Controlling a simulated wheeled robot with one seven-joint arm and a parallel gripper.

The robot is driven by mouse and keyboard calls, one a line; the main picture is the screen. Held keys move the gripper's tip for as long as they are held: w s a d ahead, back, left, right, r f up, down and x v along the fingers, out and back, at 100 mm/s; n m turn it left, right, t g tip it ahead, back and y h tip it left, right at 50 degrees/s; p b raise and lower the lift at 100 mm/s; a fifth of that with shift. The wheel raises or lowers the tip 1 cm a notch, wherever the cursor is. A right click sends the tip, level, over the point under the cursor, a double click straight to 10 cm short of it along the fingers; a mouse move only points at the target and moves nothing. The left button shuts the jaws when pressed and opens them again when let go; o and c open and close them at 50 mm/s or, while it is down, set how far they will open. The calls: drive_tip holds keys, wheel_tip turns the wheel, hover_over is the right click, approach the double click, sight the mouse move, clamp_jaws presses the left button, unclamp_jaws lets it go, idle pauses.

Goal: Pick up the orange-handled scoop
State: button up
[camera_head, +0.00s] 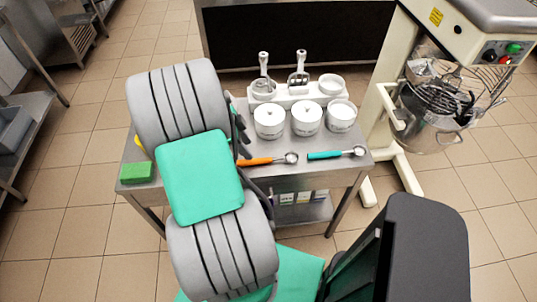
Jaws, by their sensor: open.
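The orange-handled scoop (262,161) lies on the steel table (310,177), its metal bowl pointing right. The left end of its handle runs up to the dark parts beside my arm, so I cannot tell where it ends. My gripper (241,132) shows only partly, as dark pieces at the right edge of my grey and teal arm, just left of and near the scoop's handle. It is open. My arm hides most of it, and I cannot tell whether it touches the handle.
A teal-handled scoop (335,154) lies right of the orange one. Several white tubs (306,119) stand behind, before a white holder (293,95) with metal utensils. A green sponge (137,172) lies at the table's left. A mixer (432,110) stands right.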

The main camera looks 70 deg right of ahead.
sight(255, 160)
drive_tip(key=p+x, duration=0.1)
drive_tip(key=x, duration=0.6)
drive_tip(key=shift+f+p, duration=0.2)
drive_tip(key=shift+p, duration=0.2)
drive_tip(key=shift+f, duration=0.2)
drive_tip(key=shift+r, duration=0.1)
clamp_jaws()
